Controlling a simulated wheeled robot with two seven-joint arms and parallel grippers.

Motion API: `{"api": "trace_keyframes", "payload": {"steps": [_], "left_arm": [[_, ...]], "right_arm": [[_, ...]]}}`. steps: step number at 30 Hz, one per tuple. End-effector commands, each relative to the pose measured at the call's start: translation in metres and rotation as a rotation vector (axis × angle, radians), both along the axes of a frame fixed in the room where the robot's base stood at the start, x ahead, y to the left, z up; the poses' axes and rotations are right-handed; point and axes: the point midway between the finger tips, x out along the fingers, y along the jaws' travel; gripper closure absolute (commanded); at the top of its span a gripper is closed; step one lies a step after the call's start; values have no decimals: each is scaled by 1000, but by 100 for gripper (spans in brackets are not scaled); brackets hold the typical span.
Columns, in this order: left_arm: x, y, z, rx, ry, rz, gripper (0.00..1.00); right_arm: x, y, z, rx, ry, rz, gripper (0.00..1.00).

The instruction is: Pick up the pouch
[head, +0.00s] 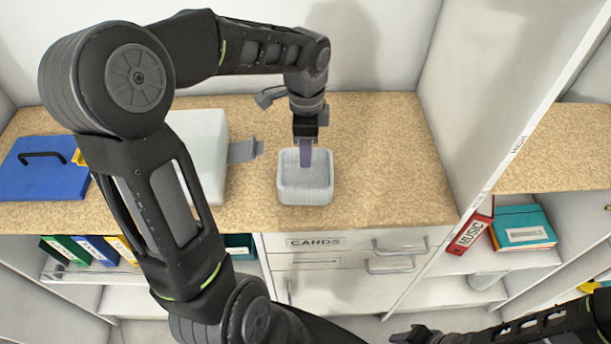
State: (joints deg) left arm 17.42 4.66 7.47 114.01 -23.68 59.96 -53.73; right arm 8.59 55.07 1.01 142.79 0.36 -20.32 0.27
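A white box (205,135) with a grey flap (243,151) stands left of the bin. A blue case (45,180) lies at the far left. A tall white divider (470,110) bounds the counter on the right. The counter (390,165) right of the bin is clear.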

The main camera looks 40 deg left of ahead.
Motion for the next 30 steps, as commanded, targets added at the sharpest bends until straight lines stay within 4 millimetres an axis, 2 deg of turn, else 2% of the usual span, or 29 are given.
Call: {"api": "trace_keyframes", "payload": {"steps": [6, 18, 30], "left_arm": [[0, 0, 0, 0, 0, 0, 66], [0, 0, 0, 0, 0, 0, 99], [0, 0, 0, 0, 0, 0, 100]], "right_arm": [[0, 0, 0, 0, 0, 0, 64], [0, 0, 0, 0, 0, 0, 64], [0, 0, 0, 0, 0, 0, 64]]}}
